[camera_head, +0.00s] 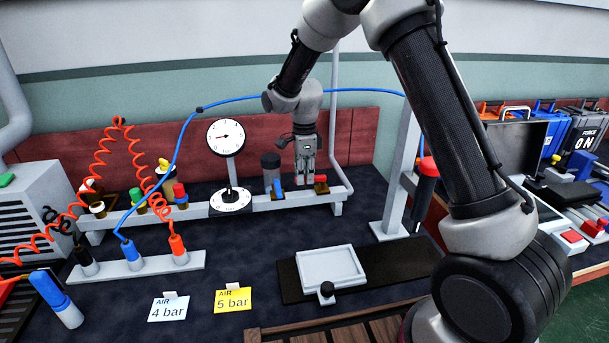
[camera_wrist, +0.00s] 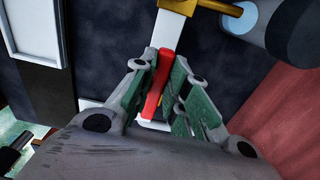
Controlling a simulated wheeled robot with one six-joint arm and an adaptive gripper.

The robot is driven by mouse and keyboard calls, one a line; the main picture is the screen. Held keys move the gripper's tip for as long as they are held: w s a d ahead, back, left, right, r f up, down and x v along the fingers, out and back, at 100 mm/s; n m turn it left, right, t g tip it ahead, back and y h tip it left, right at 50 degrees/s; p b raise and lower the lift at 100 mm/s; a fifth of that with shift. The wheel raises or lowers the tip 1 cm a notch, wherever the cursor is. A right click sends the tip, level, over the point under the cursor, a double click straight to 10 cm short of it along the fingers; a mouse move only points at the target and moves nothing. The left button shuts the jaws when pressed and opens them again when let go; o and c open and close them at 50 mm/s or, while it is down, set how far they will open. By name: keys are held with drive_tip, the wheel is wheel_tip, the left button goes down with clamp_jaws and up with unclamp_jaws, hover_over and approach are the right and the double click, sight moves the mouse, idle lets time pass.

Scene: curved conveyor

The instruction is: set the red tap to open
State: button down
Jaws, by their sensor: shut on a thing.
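The red tap (camera_head: 321,180) sits near the right end of the pale pipe rail (camera_head: 232,204) at the back of the bench. In the wrist view its red handle (camera_wrist: 158,82) lies between the two fingers and runs roughly along the white rail (camera_wrist: 170,27). My gripper (camera_head: 304,182) points down at the tap. In the wrist view my gripper (camera_wrist: 159,66) is shut on the handle, with a green-padded finger on each side. The fingers hide part of the tap, and its exact setting is hard to read.
A dark grey cylinder (camera_head: 270,164) stands just left of my gripper. A dial gauge (camera_head: 225,137) is further left. A vertical pipe (camera_head: 334,110) rises close on the right. A blue hose (camera_head: 240,99) crosses behind. A white tray (camera_head: 331,265) lies in front.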

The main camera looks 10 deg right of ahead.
drive_tip(key=c, duration=1.4)
unclamp_jaws()
wheel_tip(320, 180, up, 12)
